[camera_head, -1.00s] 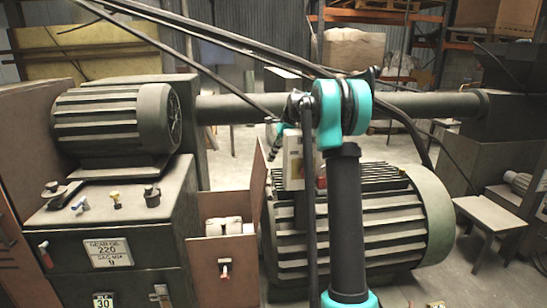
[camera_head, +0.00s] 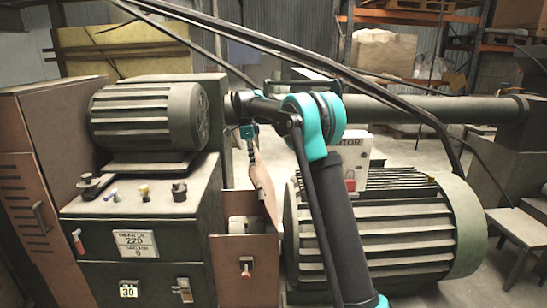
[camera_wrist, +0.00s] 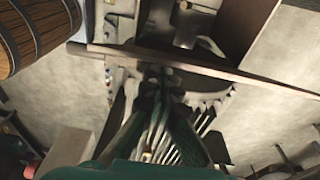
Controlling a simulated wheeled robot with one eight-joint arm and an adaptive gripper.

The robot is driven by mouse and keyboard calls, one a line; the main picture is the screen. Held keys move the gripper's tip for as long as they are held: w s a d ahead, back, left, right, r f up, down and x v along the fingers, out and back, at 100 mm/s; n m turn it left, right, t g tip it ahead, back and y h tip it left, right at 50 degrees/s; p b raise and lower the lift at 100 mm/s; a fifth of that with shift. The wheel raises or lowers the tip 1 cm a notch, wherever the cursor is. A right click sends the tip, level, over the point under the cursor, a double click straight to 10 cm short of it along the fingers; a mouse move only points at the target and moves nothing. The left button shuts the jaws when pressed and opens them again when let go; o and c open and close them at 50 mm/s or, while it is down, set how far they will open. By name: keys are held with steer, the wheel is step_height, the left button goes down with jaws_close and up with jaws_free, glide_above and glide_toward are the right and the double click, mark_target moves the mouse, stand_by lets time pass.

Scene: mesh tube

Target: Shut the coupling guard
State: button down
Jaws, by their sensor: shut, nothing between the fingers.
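The coupling guard is a brown box (camera_head: 232,278) between the gear unit and the large motor. Its lid (camera_head: 264,188) stands up, tilted, on the right side, so the guard is open. A pale coupling part (camera_head: 246,225) shows inside. My gripper (camera_head: 251,150) is shut and empty, pointing down at the lid's top edge. I cannot tell whether it touches the lid. In the wrist view, my shut gripper (camera_wrist: 155,78) lies by a thin brown edge (camera_wrist: 225,72) crossing the picture, which looks like the lid's edge.
The gear unit (camera_head: 150,212) with a small ribbed motor (camera_head: 150,117) stands on the left. The large ribbed motor (camera_head: 385,235) stands right of the guard. A long horizontal pipe (camera_head: 440,108) runs behind, and a small stool (camera_head: 520,228) stands at the right.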

steer(key=a+f, duration=1.7)
steer(key=a, duration=0.2)
steer(key=shift+d, duration=0.1)
